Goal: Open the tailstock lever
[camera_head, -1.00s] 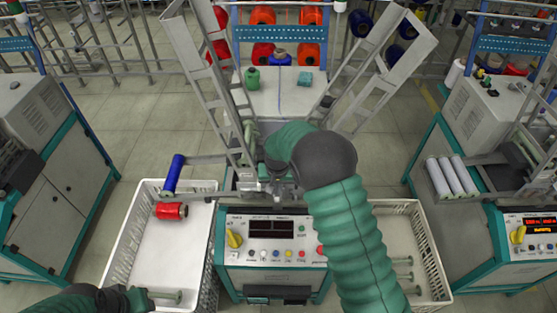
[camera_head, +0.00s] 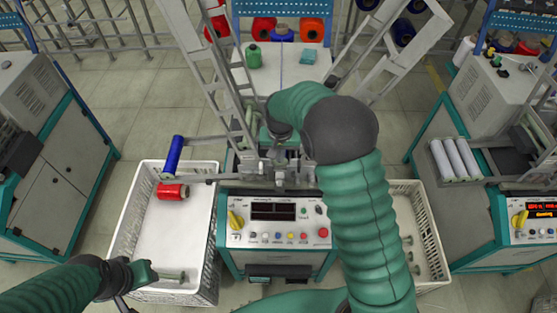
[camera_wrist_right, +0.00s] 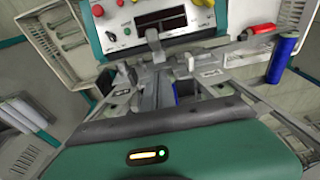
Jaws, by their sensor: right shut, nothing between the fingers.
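The winding machine's grey spindle and tailstock parts (camera_head: 277,172) sit behind its control panel. In the right wrist view a pale upright lever (camera_wrist_right: 154,42) stands near the panel; I take it for the tailstock lever, but cannot tell its exact position. My right gripper (camera_wrist_right: 160,92) is shut and empty, close to these grey parts; whether it touches the lever is unclear. In the head view it is mostly hidden under my arm. My left gripper (camera_head: 160,273) is over the left crate, with a grey-green rod-like piece at its tip; I cannot tell whether it holds this.
The white left crate (camera_head: 136,225) has a red spool (camera_head: 172,191) by its far edge and a blue spool (camera_head: 174,154) above. The right crate (camera_head: 425,205) holds bare bobbins. The panel (camera_head: 275,220) has a yellow knob and buttons. Slanted metal frames (camera_head: 225,85) rise either side.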

